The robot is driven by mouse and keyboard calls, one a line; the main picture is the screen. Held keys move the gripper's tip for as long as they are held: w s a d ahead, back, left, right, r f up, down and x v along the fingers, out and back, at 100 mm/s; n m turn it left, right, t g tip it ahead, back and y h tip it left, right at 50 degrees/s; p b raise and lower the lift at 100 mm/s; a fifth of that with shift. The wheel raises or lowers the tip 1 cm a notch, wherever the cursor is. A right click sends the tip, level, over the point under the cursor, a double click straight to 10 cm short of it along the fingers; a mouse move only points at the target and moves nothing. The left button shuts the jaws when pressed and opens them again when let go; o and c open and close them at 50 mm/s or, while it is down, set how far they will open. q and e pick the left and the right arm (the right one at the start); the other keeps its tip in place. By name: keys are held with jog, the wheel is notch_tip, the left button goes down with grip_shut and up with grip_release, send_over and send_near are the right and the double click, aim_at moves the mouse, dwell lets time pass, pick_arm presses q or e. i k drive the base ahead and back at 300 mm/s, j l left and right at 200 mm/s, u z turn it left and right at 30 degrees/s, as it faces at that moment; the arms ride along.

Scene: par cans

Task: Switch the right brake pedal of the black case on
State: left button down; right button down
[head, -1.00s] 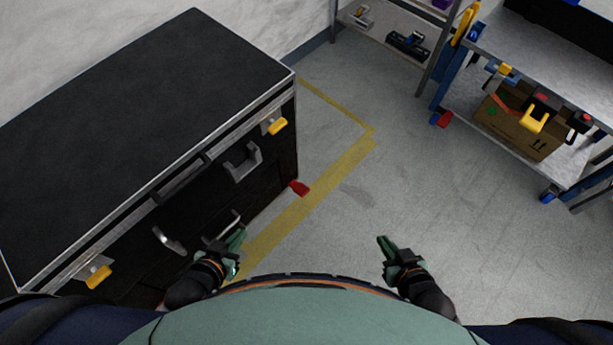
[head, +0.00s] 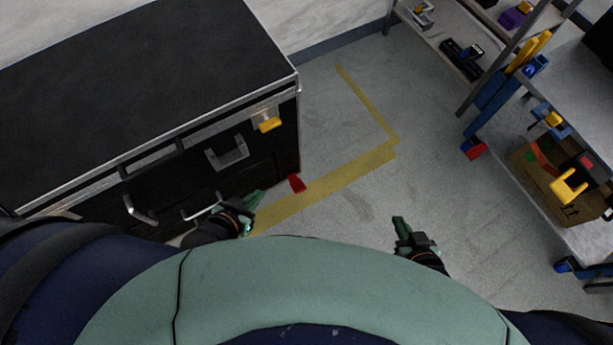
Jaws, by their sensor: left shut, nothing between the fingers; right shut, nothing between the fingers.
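The black case (head: 130,70) stands at the left against the wall, with metal edges, metal handles and a yellow latch (head: 269,124) on its front. A red brake pedal (head: 297,183) sticks out near the floor at the case's right front corner. My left gripper (head: 252,202) is shut and empty, in front of the case, to the left of and nearer to me than the red pedal in the picture. My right gripper (head: 399,225) is shut and empty over open floor, to the right of the pedal. The case's lower left front is hidden by my body.
A blue-framed cart (head: 490,105) with a cardboard box (head: 540,185) on its lower shelf stands at the right. A grey shelf (head: 430,35) stands at the back. Yellow tape (head: 350,175) marks the floor. The floor between case and cart is clear.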

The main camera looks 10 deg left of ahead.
aim_at(296, 184)
jog(key=i+l+u, duration=0.1)
jog(key=l, duration=0.25)
jog(key=i+l+u, duration=0.1)
jog(key=l, duration=0.25)
jog(key=i+l+u, duration=0.1)
jog(key=i+l, duration=0.15)
jog(key=l, duration=0.15)
